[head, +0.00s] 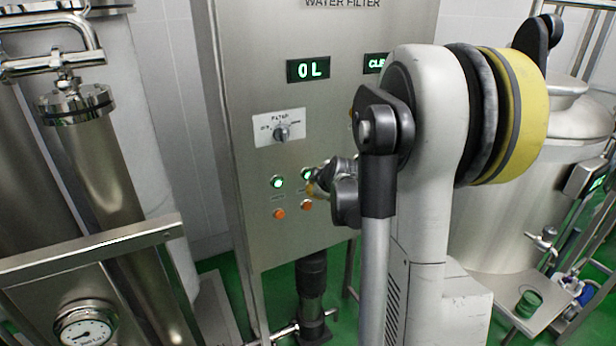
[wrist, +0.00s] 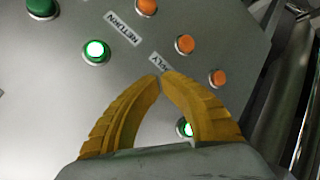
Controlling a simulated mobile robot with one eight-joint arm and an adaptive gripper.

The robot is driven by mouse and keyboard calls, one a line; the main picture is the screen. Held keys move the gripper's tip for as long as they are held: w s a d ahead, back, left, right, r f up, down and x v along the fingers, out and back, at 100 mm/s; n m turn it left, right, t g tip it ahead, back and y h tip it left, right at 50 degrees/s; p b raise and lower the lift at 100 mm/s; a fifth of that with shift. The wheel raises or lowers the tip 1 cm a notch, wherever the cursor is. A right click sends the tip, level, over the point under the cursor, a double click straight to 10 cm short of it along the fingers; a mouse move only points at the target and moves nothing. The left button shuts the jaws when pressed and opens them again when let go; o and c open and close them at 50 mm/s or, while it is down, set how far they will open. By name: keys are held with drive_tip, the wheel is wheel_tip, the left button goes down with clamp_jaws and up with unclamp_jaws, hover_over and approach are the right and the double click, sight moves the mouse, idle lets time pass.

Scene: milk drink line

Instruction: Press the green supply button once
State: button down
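The steel control panel (head: 330,110) carries a row of green buttons above orange ones. In the head view two lit green buttons show, a left one (head: 277,183) and a right one (head: 307,174). My gripper (wrist: 160,76) has its yellow fingertips together, empty, close to the panel. In the wrist view its tips lie by a partly covered label (wrist: 161,61) ending in "PLY". A lit green button (wrist: 95,50) sits beside the "RETURN" label (wrist: 123,28). Another lit green button (wrist: 185,128) shows between the fingers.
Orange buttons (wrist: 185,44) lie just beyond the fingertips. A filter knob (head: 281,132) and a display reading "0 L" (head: 308,69) are higher on the panel. A steel column (head: 105,170) stands left, a tank (head: 520,200) right. My arm hides the panel's right part.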

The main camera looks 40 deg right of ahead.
drive_tip(key=s, duration=0.2)
drive_tip(key=s+a, duration=0.1)
drive_tip(key=s, duration=0.2)
drive_tip(key=shift+a, duration=0.1)
drive_tip(key=shift+w, duration=0.1)
idle(0.8)
drive_tip(key=s+a+f+m+g+y+b, duration=0.15)
drive_tip(key=a+b, duration=0.35)
drive_tip(key=a, duration=0.5)
drive_tip(key=s+a+f+m+t+y+b, duration=0.1)
drive_tip(key=s+a+f+b, duration=0.2)
drive_tip(key=a, duration=0.6)
drive_tip(key=s+a+f+m+g+b, duration=0.1)
drive_tip(key=s+a+f+m+b, duration=0.1)
drive_tip(key=s+a+f+b, duration=0.3)
drive_tip(key=s+a+f+m+g+y+b, duration=0.1)
drive_tip(key=s+a+f+m+b, duration=0.2)
drive_tip(key=s+a, duration=0.5)
drive_tip(key=shift+s+a+f+b, duration=0.35)
drive_tip(key=shift+a+f+b, duration=0.55)
